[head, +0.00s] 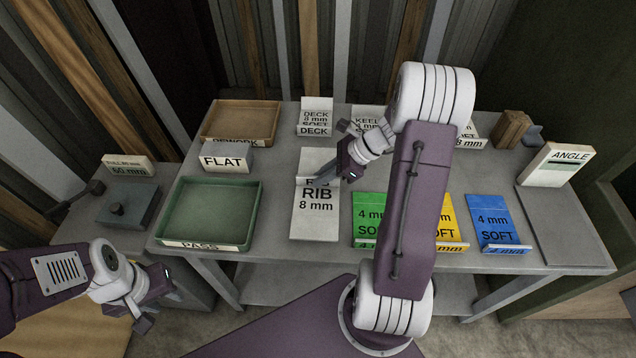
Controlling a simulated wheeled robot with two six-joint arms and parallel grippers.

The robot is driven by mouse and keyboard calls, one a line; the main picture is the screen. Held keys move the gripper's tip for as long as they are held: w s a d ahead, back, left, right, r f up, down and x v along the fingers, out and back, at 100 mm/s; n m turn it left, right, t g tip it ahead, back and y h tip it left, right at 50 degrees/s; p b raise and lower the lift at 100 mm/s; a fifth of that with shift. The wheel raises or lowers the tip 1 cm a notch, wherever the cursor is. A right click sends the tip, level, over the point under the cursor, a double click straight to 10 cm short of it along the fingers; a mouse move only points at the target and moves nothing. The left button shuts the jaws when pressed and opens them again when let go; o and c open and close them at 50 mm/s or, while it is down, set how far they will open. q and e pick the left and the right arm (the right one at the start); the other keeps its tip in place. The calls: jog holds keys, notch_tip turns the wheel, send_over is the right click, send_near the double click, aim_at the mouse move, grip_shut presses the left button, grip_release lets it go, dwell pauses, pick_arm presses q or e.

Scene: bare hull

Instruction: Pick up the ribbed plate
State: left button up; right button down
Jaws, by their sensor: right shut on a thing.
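The ribbed plate (316,209) is a pale slab marked "RIB 8 mm", left of the middle of the grey table. My right arm covers part of the table to the right. My left gripper (158,300) is open and empty, in front of the table's left end, well away from the plate.
A green tray (247,215) marked "PASS" and a brown tray (275,125) stand left. A "FLAT" block (228,159) lies between them. Green (366,212) and blue (491,219) "4 mm SOFT" plates lie right. An "ANGLE" block (553,166) stands at the far right.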

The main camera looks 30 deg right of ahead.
jog(key=d+r+p, duration=0.1)
jog(key=d+r, duration=0.5)
jog(key=d, duration=0.4)
jog(key=shift+w+d+r, duration=0.15)
jog(key=shift+w+d, duration=0.15)
jog(key=shift+w, duration=0.05)
